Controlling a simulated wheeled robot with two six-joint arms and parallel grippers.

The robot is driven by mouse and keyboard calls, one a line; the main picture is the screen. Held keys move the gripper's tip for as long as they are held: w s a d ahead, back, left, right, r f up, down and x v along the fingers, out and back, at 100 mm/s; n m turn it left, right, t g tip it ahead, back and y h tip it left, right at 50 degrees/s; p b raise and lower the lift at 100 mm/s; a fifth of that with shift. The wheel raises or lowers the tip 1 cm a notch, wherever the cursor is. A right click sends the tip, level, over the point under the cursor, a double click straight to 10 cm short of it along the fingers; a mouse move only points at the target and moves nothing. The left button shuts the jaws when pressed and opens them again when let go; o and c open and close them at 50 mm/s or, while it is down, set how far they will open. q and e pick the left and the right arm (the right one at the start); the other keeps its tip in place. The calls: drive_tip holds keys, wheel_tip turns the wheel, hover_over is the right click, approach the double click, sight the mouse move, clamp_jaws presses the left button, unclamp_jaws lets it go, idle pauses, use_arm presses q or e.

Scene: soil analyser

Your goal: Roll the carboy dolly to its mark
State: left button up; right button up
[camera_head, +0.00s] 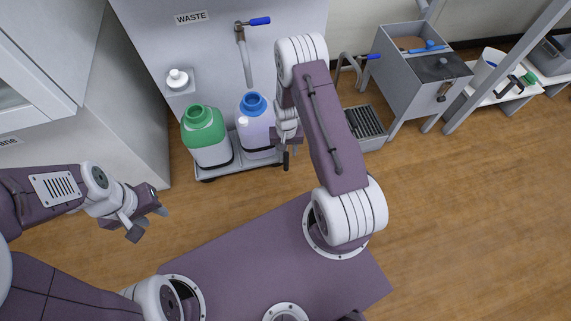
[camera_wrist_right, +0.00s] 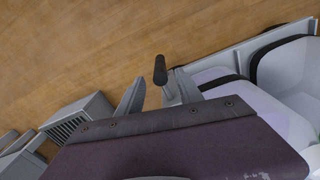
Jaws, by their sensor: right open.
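The low grey carboy dolly (camera_head: 238,166) stands against the grey cabinet under the WASTE sign. It carries a white carboy with a green top (camera_head: 203,127) and a white carboy with a blue neck (camera_head: 256,128). A black handle grip (camera_head: 286,161) shows at its right end, and also in the right wrist view (camera_wrist_right: 160,70). My right gripper (camera_wrist_right: 155,88) is open, with the grip showing between its fingers; contact cannot be told. My left gripper (camera_head: 148,222) is open and empty over the floor at left. No floor mark is visible.
A grey floor grate unit (camera_head: 366,126) stands right of the dolly, below a grey sink box (camera_head: 425,65). A tap with a blue lever (camera_head: 245,50) hangs above the carboys. A white bench (camera_head: 510,88) is at far right. The wooden floor (camera_head: 470,210) at right is clear.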

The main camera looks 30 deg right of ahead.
sight(286, 162)
wheel_tip(286, 162, down, 9)
drive_tip(key=b, duration=0.6)
drive_tip(key=shift+r, duration=0.1)
drive_tip(key=shift+c, duration=0.3)
clamp_jaws()
idle(0.6)
